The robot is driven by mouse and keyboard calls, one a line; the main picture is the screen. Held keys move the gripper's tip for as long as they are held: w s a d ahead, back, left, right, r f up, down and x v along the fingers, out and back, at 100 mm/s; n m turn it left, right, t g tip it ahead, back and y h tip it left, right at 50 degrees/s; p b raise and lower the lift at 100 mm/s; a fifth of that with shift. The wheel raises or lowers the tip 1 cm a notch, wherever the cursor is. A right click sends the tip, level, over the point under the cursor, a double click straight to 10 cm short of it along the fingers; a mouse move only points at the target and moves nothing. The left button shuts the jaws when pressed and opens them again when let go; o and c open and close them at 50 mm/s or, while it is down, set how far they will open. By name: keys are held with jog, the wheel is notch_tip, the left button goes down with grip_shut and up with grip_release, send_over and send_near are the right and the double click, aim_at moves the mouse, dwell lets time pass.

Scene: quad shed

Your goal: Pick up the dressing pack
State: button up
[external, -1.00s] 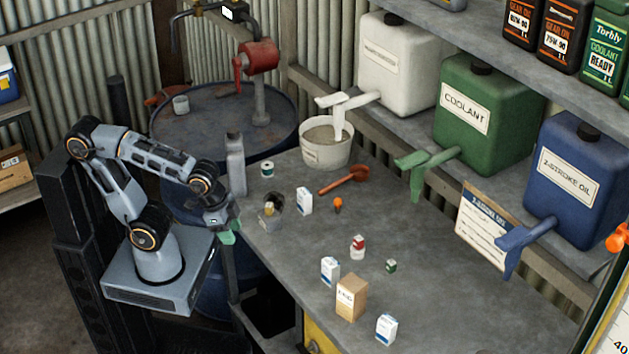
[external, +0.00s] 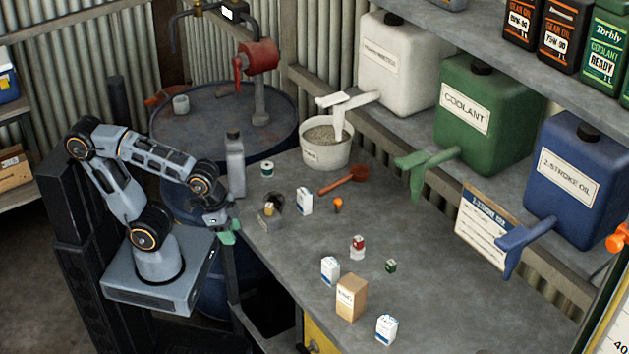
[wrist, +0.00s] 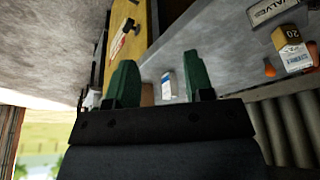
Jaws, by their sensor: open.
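I cannot tell for sure which item is the dressing pack, as labels are too small to read. Candidates are small white-and-blue cartons on the grey bench: one by the brown box (external: 329,271), one near the front (external: 386,330), and one farther back (external: 305,202). My gripper (external: 228,232) hangs beside the bench's left edge, empty and apart from them all. In the wrist view its green fingers (wrist: 161,82) are spread open. A white-and-blue carton (wrist: 168,86) shows beyond and between them, out of contact.
On the bench (external: 450,290) stand a brown box (external: 351,299), a red-capped bottle (external: 358,248), a small green box (external: 391,266), an orange item (external: 337,205), a red scoop (external: 345,180) and a white tub (external: 326,150). Spouted containers line the shelf. The bench's right front is clear.

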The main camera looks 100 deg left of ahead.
jog(key=shift+o, duration=0.3)
jog(key=shift+o, duration=1)
